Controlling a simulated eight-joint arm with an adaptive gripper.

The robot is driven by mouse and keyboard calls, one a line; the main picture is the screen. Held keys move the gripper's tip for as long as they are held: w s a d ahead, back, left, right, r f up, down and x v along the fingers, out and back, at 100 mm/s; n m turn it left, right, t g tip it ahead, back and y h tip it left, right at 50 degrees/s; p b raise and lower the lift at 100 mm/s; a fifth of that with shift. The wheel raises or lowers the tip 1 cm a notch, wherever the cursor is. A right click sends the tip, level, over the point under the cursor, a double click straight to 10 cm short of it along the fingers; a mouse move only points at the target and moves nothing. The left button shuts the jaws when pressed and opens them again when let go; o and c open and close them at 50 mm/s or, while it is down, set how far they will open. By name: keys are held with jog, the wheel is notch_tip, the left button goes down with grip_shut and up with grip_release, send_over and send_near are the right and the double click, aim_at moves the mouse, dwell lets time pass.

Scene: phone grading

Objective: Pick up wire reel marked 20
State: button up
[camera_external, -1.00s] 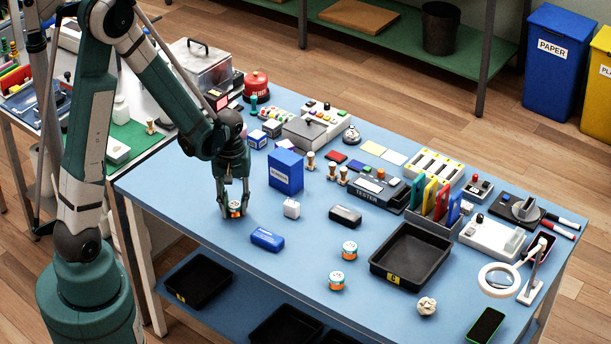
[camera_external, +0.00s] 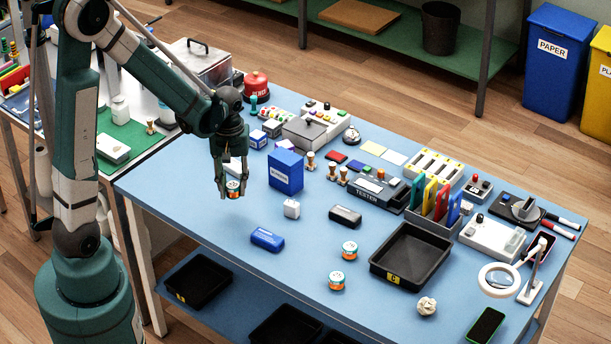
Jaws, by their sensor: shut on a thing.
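My gripper (camera_external: 233,192) is shut on a small wire reel (camera_external: 233,186) with a white top and an orange and green side. It holds the reel above the blue table, left of the blue box. Two similar reels stand on the table, one (camera_external: 349,250) right of the middle and one (camera_external: 337,281) nearer the front edge. The numbers on the reels are too small to read, so I cannot tell which is marked 20.
A black tray (camera_external: 376,266) sits at the right. Table between the blue case and the reels is clear.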

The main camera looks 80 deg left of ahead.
jog(key=shift+r, duration=1.25)
jog(key=shift+w, duration=0.1)
